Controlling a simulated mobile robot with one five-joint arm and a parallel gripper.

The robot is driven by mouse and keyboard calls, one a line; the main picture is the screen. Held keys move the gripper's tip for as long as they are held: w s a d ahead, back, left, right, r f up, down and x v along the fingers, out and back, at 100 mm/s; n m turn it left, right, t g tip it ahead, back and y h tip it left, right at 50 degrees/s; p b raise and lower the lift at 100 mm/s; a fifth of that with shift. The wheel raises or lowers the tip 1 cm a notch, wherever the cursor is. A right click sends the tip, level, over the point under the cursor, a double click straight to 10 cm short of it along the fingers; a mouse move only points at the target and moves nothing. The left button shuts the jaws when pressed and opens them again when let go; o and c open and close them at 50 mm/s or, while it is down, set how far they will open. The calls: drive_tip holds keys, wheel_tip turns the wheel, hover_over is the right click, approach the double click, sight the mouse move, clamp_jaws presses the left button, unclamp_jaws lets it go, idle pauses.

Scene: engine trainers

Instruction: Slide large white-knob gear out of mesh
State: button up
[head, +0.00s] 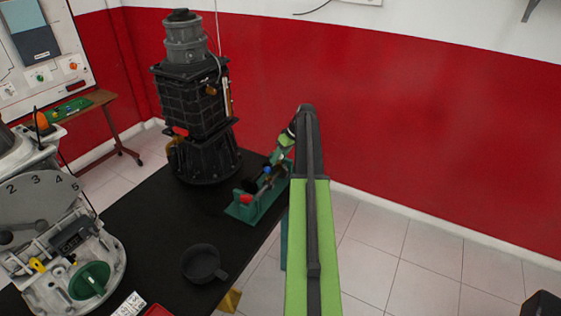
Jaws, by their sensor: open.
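I cannot pick out the large white-knob gear in the head view. A small green stand (243,209) with red, blue and dark parts sits at the right edge of the black table. My gripper (268,174) is small and dark above this stand, at the end of my green and black arm. It is open. Whether it touches anything on the stand cannot be told. My arm covers part of the area to its right.
A tall black machine (191,100) stands at the table's back. A dark round pan (202,264) lies in front on the black table (160,225). A numbered grey dial device (45,210) with a green knob is at left.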

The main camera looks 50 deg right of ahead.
drive_tip(key=c, duration=0.9)
clamp_jaws()
drive_tip(key=shift+a, duration=0.1)
idle(0.3)
